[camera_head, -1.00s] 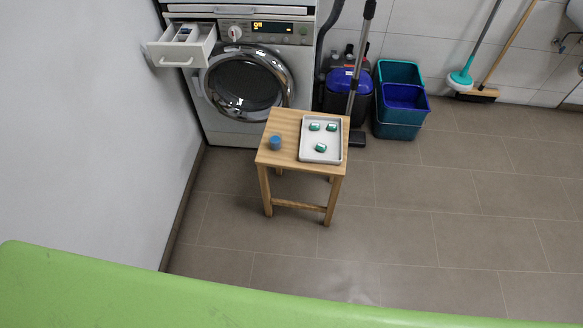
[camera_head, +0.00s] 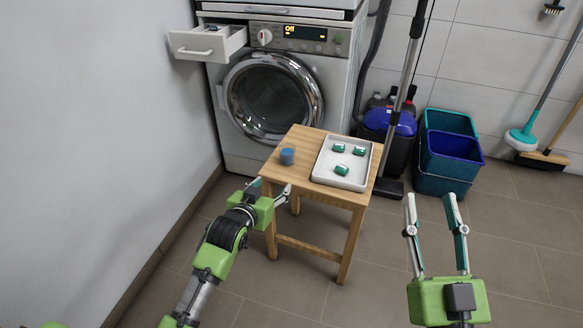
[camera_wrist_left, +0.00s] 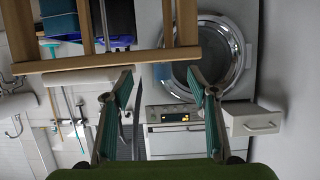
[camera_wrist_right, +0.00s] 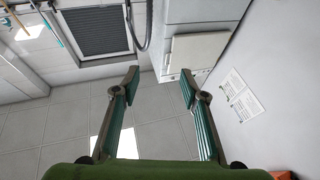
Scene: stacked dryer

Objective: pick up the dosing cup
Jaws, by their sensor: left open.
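The dosing cup (camera_head: 287,157), small and blue, stands on the left part of the wooden stool (camera_head: 309,139) in the head view. My left gripper (camera_head: 270,188) is at the stool's near left edge, apart from the cup and lower than it in the picture. My right gripper (camera_head: 431,198) is open and empty over the floor, right of the stool.
A white tray (camera_head: 325,172) with green-and-white pods fills the stool's right side. Behind stands the washing machine (camera_head: 229,160) with its detergent drawer (camera_head: 195,47) pulled out. Buckets (camera_head: 447,160) and a vacuum cleaner (camera_head: 398,145) stand back right. The right floor is clear.

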